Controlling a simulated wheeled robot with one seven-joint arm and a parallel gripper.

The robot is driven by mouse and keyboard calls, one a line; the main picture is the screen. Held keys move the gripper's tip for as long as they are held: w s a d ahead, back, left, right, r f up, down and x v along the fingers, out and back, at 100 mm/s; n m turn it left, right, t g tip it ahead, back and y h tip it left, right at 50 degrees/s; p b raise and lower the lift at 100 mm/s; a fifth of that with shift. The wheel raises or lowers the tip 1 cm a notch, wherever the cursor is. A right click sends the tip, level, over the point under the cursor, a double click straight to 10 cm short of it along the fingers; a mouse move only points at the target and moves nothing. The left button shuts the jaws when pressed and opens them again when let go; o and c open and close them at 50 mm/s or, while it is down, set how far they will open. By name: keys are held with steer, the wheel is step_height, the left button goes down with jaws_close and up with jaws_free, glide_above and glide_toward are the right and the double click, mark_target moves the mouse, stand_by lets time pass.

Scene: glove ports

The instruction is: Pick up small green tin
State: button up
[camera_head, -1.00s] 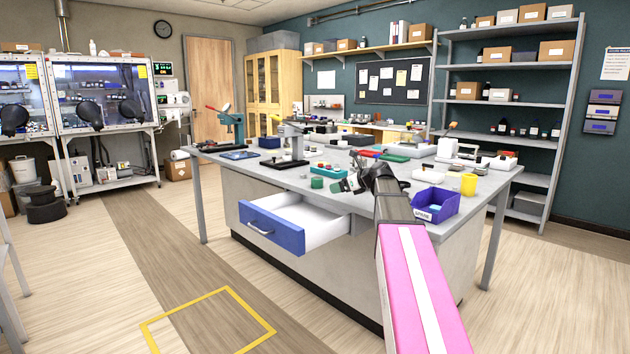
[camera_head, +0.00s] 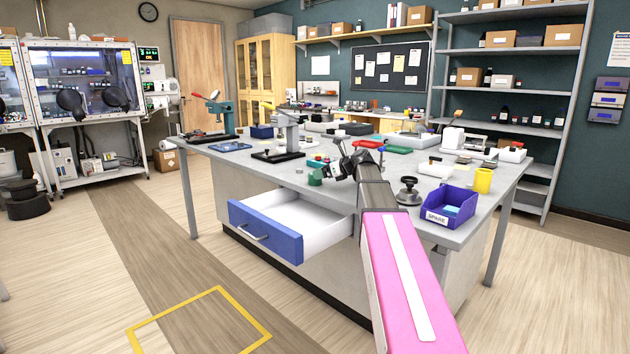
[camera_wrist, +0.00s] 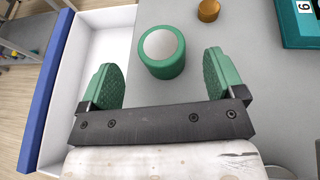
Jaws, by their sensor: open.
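The small green tin (camera_wrist: 161,68) is a short green cylinder with a pale grey round top. It stands upright on the grey bench top, near the edge above the open drawer. In the wrist view my gripper (camera_wrist: 164,80) is open, its green-padded fingers spread to either side and a little short of the tin. The tin sits just beyond and between the fingertips, with nothing held. In the head view the tin (camera_head: 315,178) is small, just left of my gripper (camera_head: 333,170), whose finger details are too small to tell.
The open drawer (camera_head: 290,219) with a blue front lies below the bench edge. A small brown-orange cap (camera_wrist: 209,10) and a teal box (camera_wrist: 299,22) lie beyond the tin. A blue SPARE bin (camera_head: 450,206), a yellow cup (camera_head: 482,180) and a dark knobbed object (camera_head: 408,192) stand to the right.

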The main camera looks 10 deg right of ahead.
steer(key=x, duration=0.5)
steer(key=shift+w+a+f, duration=0.15)
steer(key=shift+w+a, duration=0.05)
steer(key=shift+w, duration=0.1)
steer(key=c, duration=1)
